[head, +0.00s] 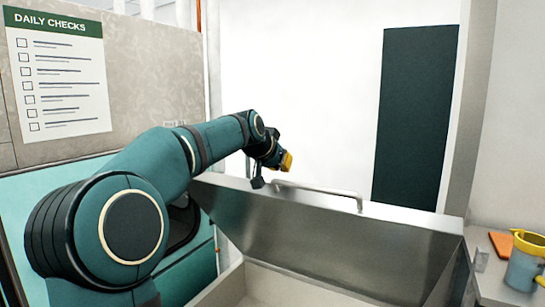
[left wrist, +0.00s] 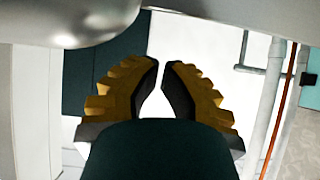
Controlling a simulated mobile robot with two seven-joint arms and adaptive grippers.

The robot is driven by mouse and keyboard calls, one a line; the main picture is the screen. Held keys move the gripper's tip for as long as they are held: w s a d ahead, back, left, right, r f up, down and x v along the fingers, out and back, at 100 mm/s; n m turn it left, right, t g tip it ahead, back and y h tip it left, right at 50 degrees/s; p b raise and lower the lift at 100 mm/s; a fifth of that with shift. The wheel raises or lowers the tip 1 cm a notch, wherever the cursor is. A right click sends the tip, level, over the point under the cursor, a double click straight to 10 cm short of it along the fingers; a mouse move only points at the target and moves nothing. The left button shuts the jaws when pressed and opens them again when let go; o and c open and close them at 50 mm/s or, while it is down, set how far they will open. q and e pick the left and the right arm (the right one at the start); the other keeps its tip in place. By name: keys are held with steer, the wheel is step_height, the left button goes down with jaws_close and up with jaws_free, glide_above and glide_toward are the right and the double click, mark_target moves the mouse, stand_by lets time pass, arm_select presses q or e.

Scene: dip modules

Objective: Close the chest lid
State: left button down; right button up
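The metal chest lid (head: 330,235) stands raised in the head view, its inner face toward me and the chest interior (head: 270,288) uncovered below. A bar handle (head: 318,189) runs along the lid's top edge. My left gripper (head: 287,161) is above and behind that edge, near the handle's left end. In the left wrist view its fingers (left wrist: 161,72) nearly meet, with a thin gap and nothing between them. A rounded metal part, apparently the handle (left wrist: 85,20), is close at upper left, apart from the fingertips. My right gripper is out of view.
A counter at the right holds a blue-grey cup (head: 524,268) with a yellow rim and an orange item (head: 501,243). A panel with a checklist (head: 57,72) stands at the left, beside my left arm. A dark panel (head: 412,115) is on the far wall.

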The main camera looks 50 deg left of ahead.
arm_select(q)
steer(key=shift+w+f, duration=0.1)
steer(key=shift+f, duration=0.3)
steer(key=s+f, duration=0.1)
steer(key=s, duration=0.1)
steer(key=shift+s+d+f, duration=0.3)
steer(key=shift+d+f, duration=0.05)
steer(key=shift+f, duration=0.2)
